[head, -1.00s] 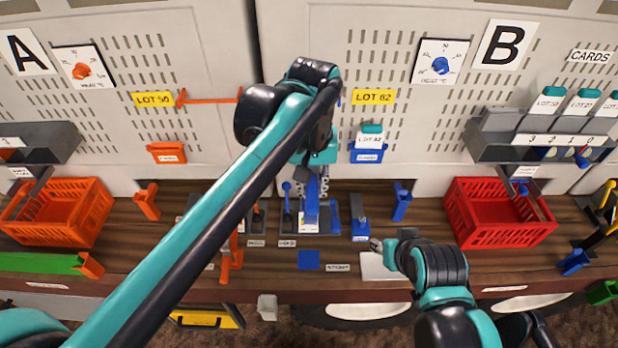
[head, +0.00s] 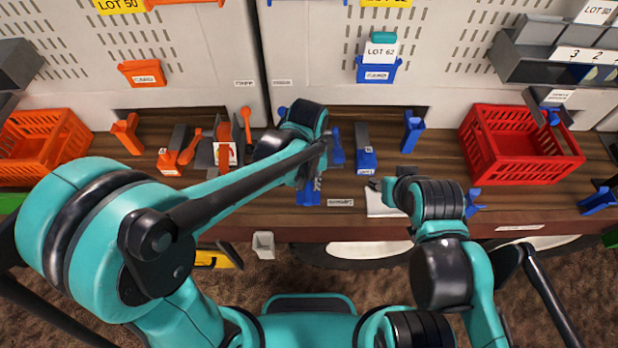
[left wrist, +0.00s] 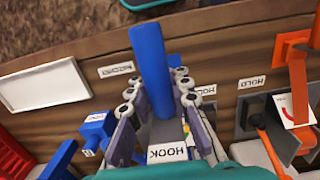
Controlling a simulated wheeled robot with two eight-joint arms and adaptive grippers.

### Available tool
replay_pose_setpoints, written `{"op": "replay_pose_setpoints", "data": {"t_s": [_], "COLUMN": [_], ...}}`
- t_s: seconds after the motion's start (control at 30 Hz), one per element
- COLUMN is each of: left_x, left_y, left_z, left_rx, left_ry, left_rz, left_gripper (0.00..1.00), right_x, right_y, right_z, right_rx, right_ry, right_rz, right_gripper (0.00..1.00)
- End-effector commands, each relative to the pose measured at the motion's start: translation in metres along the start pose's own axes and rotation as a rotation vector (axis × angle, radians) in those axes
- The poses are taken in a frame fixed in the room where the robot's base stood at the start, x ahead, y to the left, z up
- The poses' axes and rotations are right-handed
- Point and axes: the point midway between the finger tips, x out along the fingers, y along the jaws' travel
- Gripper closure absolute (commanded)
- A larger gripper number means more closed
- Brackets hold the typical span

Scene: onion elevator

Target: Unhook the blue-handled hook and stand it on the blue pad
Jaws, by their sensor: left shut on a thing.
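The blue-handled hook (left wrist: 151,72) is in my left gripper (left wrist: 158,98), its blue handle upright between the two fingers in the left wrist view. In the head view this gripper (head: 314,182) is low over the table's front middle, and the arm hides most of the hook. The blue pad (head: 306,199) lies right below the gripper, partly covered by it. Whether the hook touches the pad cannot be told. My right gripper (head: 377,186) is by the white plate; its fingers are too small to read.
A white plate (head: 384,206) lies right of the pad. Blue fixtures (head: 366,160) stand behind it and orange ones (head: 168,160) to the left. A red crate (head: 522,160) is at right, an orange crate (head: 40,140) at left. The table's front edge is close.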

Motion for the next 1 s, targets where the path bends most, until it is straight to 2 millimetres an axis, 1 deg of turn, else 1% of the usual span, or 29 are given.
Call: {"op": "replay_pose_setpoints", "data": {"t_s": [1.0], "left_x": [0.081], "left_y": [0.0], "left_z": [-0.004], "left_rx": [0.0], "left_ry": [0.001], "left_rz": [0.0], "left_gripper": [1.0], "right_x": [0.049], "right_y": [0.0], "right_z": [0.035], "right_rx": [0.0], "right_ry": [0.0], "right_rz": [0.0], "right_gripper": [0.6]}}
